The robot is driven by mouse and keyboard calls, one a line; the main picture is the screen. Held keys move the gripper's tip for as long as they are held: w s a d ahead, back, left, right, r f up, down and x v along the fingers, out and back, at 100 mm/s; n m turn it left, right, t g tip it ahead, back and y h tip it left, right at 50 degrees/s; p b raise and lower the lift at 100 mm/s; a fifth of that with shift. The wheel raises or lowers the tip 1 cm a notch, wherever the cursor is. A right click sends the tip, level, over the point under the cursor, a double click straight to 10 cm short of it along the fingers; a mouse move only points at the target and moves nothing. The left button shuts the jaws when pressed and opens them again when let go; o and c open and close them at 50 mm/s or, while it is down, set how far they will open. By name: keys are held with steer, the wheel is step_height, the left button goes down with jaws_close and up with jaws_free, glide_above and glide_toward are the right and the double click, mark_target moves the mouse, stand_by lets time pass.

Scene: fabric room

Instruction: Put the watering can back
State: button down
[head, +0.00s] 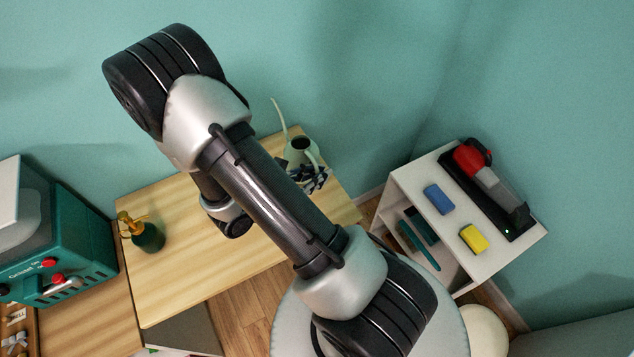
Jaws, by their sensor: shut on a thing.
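The pale green watering can (295,153) is in the head view, over the back right part of the wooden table (180,213). Its thin spout points up and to the left, and its dark top opening faces me. My gripper (315,177) is at the can's lower right side, shut on it near the handle. My arm passes in front and hides part of the table to the left of the can. I cannot tell whether the can's base touches the tabletop.
A teal machine (55,250) is at far left. A white shelf unit (412,187) at right holds a blue block (439,199), a yellow sponge (473,239) and a red-and-grey handheld device (480,170).

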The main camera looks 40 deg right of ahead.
steer(key=shift+f+b, duration=0.35)
steer(key=shift+f, duration=1.3)
steer(key=shift+f, duration=0.15)
steer(key=c, duration=1.5)
jaws_free()
